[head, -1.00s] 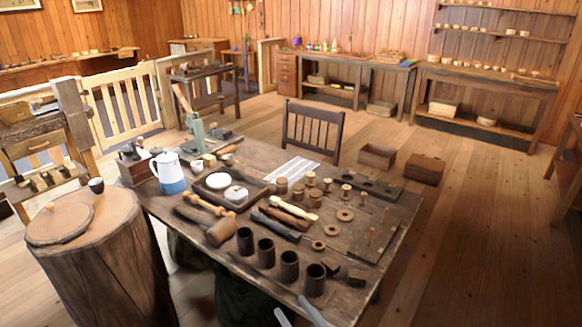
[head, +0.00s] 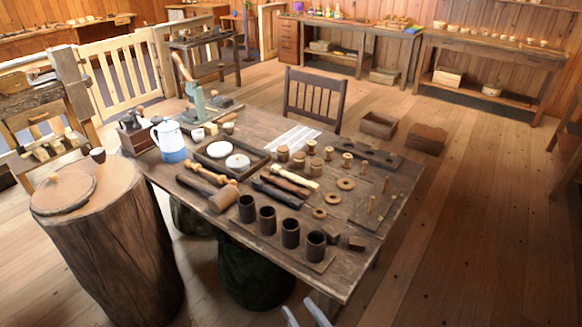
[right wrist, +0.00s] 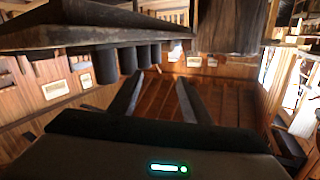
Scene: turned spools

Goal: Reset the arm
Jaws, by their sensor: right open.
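My right gripper (head: 306,312) shows at the bottom edge of the head view, just off the table's front edge. Its two grey fingers are apart with nothing between them. In the right wrist view its fingers (right wrist: 159,88) are also spread and empty, with only floor boards behind. The wooden table (head: 335,280) with the turned spools (head: 347,160) stands in front of it. My left gripper is in neither view now.
Several dark cups (head: 290,232) stand on a board near the table's front edge, closest to my right gripper. A tree stump (head: 110,240) stands at the left. A chair (head: 314,95) is behind the table.

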